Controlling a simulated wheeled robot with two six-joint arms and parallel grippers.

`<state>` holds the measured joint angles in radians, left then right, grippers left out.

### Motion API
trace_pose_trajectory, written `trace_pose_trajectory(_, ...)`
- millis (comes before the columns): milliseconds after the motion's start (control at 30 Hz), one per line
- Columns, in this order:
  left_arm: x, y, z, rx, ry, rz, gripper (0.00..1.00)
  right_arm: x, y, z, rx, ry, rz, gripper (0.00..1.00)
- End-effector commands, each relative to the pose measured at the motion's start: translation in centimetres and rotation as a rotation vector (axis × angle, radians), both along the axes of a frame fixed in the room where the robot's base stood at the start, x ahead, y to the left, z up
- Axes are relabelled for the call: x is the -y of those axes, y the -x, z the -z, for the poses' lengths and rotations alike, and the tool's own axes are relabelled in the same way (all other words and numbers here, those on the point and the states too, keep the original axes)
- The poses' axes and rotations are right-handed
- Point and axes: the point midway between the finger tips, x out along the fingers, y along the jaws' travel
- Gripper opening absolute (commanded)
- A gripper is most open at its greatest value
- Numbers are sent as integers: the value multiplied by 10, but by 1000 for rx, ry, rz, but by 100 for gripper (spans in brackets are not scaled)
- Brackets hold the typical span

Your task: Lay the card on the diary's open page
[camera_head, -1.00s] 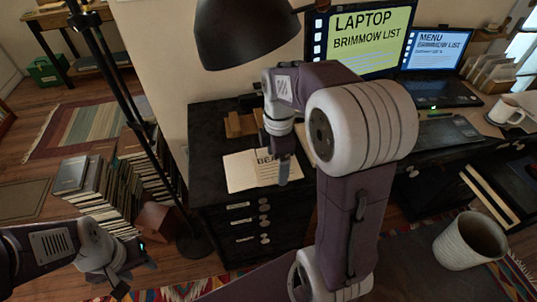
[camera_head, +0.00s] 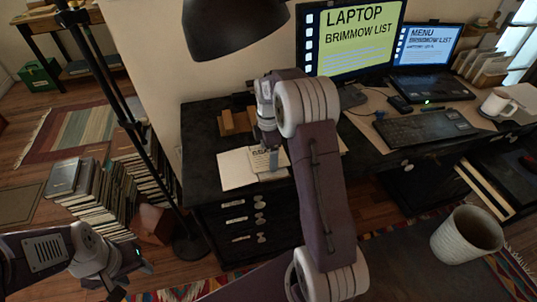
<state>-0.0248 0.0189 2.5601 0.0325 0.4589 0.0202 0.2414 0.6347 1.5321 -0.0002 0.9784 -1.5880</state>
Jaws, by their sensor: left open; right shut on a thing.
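The diary (camera_head: 234,170) lies open with pale pages on the left end of the dark desk. My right gripper (camera_head: 272,166) is over the diary's right-hand page, pointing down. It is shut on a small cream card (camera_head: 259,160) with dark lettering, partly hidden by the fingers. The card is at or just above the page; I cannot tell whether it touches. My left gripper (camera_head: 128,284) is open and empty, low at the left, away from the desk.
A black desk lamp (camera_head: 232,25) hangs above the desk. Small wooden blocks (camera_head: 235,121) stand behind the diary. Book stacks (camera_head: 95,200) stand on the floor at left.

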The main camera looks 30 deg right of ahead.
Motion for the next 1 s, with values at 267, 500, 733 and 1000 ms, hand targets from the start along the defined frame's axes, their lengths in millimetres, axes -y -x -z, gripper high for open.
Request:
trace_pose_trajectory(267,0,0,0,0,0,0,45,0,0,2,3,1,0,52)
trace_pose_trajectory(500,0,0,0,0,0,0,45,0,-1,3,3,1,0,100)
trace_pose_trajectory(733,0,0,-6,0,0,0,45,0,-2,-17,7,2,0,100)
trace_pose_trajectory(1000,0,0,-24,0,0,0,45,0,-2,-88,7,2,0,100)
